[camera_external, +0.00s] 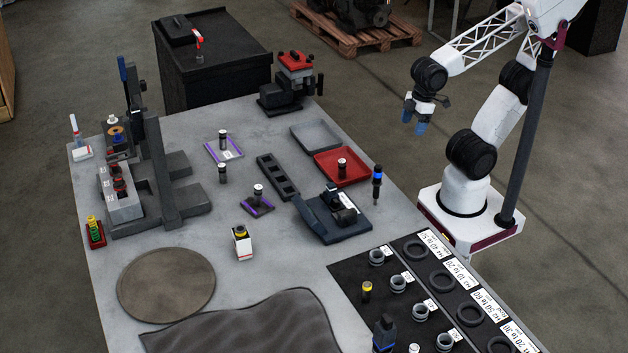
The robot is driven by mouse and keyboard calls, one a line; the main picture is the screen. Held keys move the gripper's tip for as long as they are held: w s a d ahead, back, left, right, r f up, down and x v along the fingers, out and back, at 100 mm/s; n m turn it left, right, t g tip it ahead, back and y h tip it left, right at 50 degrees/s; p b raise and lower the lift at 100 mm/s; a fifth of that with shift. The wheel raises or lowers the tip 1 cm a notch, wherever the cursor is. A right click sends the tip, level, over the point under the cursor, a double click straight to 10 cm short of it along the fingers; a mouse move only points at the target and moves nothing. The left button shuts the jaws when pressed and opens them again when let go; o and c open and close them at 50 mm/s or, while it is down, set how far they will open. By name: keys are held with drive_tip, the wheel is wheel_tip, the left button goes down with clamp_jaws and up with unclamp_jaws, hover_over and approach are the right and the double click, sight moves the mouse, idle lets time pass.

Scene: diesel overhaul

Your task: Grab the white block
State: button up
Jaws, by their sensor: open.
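A small upright white block (243,246) with a red stripe and a black and yellow top stands on the grey table, in front of the middle. Another low white block (82,152), with a white and red stick standing on it, is at the table's far left edge. I cannot tell which of the two the task names. My gripper (415,120) hangs in the air beyond the table's right edge, pointing down. Its blue fingertips are apart, with nothing between them. It is well away from both white blocks.
A dark press stand (175,210) rises at the left. A red tray (343,167), a grey tray (316,135) and a dark fixture (340,216) fill the right side. A round brown mat (166,285) and dark cloth (245,328) lie in front. A labelled parts mat (345,272) is front right.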

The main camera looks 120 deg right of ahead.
drive_tip(key=o, duration=0.3)
drive_tip(key=w+a+m+y, duration=0.35)
drive_tip(key=w+m, duration=0.25)
drive_tip(key=w, duration=1)
drive_tip(key=w+a+m+y, duration=0.2)
drive_tip(key=w+m+y, duration=0.3)
drive_tip(key=w, duration=1.2)
drive_tip(key=w+d+f+m+t+y, duration=0.2)
drive_tip(key=w+f+m, duration=0.4)
drive_tip(key=w, duration=0.7)
drive_tip(key=w+d+f+m+t+y, duration=0.1)
drive_tip(key=w+d+f+m, duration=0.2)
drive_tip(key=w, duration=1)
wheel_tip(320, 180, down, 5)
drive_tip(key=m, duration=0.3)
drive_tip(key=shift+w+d+t+y, duration=0.2)
drive_tip(key=shift+w+t+y, duration=0.15)
drive_tip(key=shift+w+t, duration=0.05)
